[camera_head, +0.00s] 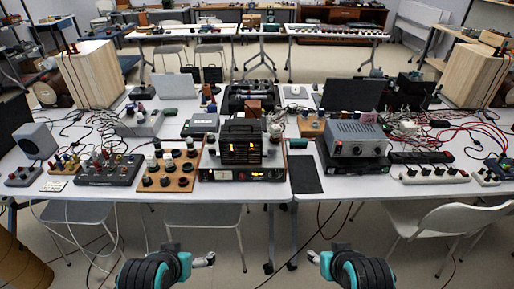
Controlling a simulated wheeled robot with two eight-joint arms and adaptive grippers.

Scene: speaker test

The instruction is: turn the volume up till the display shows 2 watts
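A low dark unit (215,176) with a wide front panel sits at the front middle of the white table. Small lit amber readouts (246,174) show on its panel, too small to read. A dark boxy unit with orange glowing parts (240,136) stands on top of it. I cannot tell which knob sets the volume. My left gripper (207,261) and my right gripper (316,258) are low in the view, in front of the table's front edge, apart from everything on it. Both are small and I cannot make out their finger gaps.
A wooden board with several black knobs (169,172) lies left of the unit. A grey box with a dial (356,138) sits to the right. Tall wooden speakers (93,75) stand at both sides, with loose cables around. A white chair (455,222) is at the front right.

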